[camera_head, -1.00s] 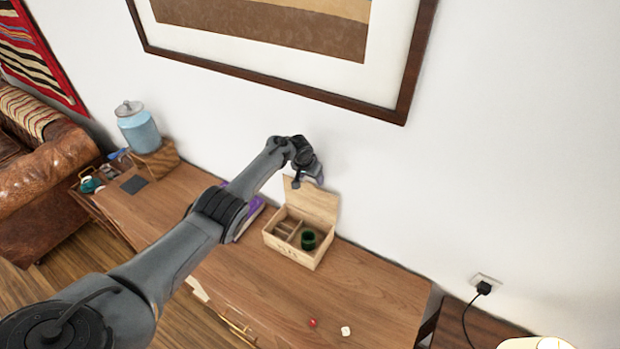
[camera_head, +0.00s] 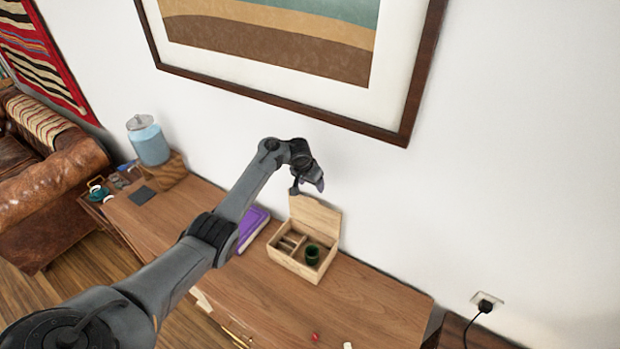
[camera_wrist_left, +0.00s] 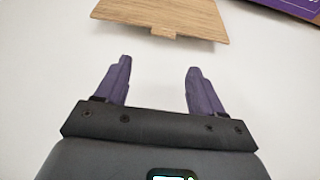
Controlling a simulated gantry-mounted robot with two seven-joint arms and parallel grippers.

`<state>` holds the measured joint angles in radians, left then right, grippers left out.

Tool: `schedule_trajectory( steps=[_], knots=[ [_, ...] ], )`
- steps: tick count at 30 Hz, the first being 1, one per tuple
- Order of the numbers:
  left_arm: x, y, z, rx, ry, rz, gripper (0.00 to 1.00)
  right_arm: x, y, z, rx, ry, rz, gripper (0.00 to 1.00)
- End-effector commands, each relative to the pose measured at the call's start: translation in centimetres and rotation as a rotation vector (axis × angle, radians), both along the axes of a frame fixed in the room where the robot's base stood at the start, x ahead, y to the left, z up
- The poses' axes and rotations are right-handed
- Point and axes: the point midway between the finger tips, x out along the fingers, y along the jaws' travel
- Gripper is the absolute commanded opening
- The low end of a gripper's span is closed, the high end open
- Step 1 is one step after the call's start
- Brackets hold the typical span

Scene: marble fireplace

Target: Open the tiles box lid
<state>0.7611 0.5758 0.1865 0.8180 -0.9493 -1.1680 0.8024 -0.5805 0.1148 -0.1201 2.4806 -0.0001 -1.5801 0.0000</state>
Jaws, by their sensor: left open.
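The tiles box (camera_head: 297,262) is a light wooden box on the wooden cabinet, with inner dividers and a dark green cup (camera_head: 312,254) in its right part. Its lid (camera_head: 315,221) stands raised at the back of the box. The lid also shows at the top of the left wrist view (camera_wrist_left: 165,14), with a small tab on its edge. My left gripper (camera_head: 308,187) is above and behind the lid, near the wall. In the left wrist view my left gripper (camera_wrist_left: 156,75) has its purple fingers apart and empty, with a gap to the lid. My right gripper is not in view.
A purple book (camera_head: 250,228) lies left of the box; my left arm crosses in front of it. A blue jar (camera_head: 148,140) stands farther left. A red piece (camera_head: 315,337) and a white piece (camera_head: 347,346) lie at the front. The cabinet top (camera_head: 385,300) right of the box is clear.

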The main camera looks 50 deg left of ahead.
Motion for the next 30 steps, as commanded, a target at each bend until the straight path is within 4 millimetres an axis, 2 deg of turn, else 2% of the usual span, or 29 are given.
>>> schedule_trajectory(
  steps=[3,7,22,26,29,30],
  knots=[
    [-0.3,-0.2,1.2,-0.001,-0.002,-0.001,0.68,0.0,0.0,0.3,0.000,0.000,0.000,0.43],
    [-0.6,-0.3,1.8,-0.001,0.000,0.000,0.68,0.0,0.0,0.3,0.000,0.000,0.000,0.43],
    [-0.7,-0.3,1.9,-0.001,0.001,0.000,0.68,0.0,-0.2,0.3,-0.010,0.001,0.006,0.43],
    [-1.6,-0.3,0.5,-0.001,0.025,-0.001,0.68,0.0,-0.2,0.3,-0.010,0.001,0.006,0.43],
    [-3.2,-0.8,-2.3,-0.007,0.073,-0.005,0.68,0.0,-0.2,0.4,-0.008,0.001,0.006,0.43],
    [-4.1,-1.2,-3.9,-0.011,0.099,-0.010,0.68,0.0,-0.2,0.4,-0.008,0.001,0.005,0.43]
  ],
)
